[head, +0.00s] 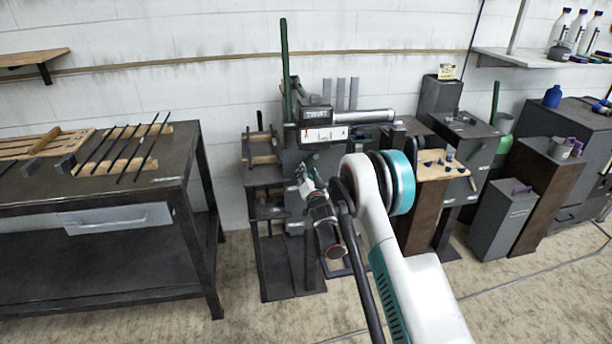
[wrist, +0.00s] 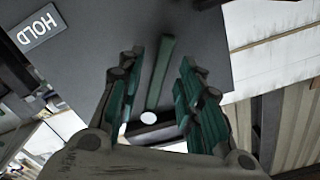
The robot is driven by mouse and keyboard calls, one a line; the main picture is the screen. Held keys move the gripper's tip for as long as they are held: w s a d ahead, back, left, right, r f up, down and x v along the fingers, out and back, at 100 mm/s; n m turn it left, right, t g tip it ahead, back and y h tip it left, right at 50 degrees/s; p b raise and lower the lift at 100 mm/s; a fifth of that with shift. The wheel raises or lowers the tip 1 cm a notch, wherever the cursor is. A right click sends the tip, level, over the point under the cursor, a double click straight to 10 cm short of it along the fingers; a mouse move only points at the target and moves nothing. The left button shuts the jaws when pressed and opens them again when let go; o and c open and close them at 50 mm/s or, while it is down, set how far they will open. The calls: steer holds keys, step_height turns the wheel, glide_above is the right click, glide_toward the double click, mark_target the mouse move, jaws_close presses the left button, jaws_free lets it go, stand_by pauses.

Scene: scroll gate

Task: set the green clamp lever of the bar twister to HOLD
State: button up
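The bar twister (head: 318,115), a dark machine with a TWIST label, stands in the middle of the head view. In the wrist view a short green lever (wrist: 160,72), apparently the clamp lever, lies against a dark grey plate, with a pale round spot at its lower end. A HOLD label (wrist: 38,27) is on the plate at the upper left, apart from the lever. My gripper (wrist: 159,65) is open, one finger on each side of the lever with visible gaps. In the head view my gripper (head: 306,178) is in front of the machine; the clamp lever is not clear there.
A tall green bar (head: 285,65) rises at the machine's left. A dark workbench (head: 185,150) with rods on it stands at the left. Stands and a small grey box (head: 500,222) are on the right. Floor is clear between the bench and the machine.

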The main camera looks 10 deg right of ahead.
steer(key=shift+w, duration=0.95)
jaws_close()
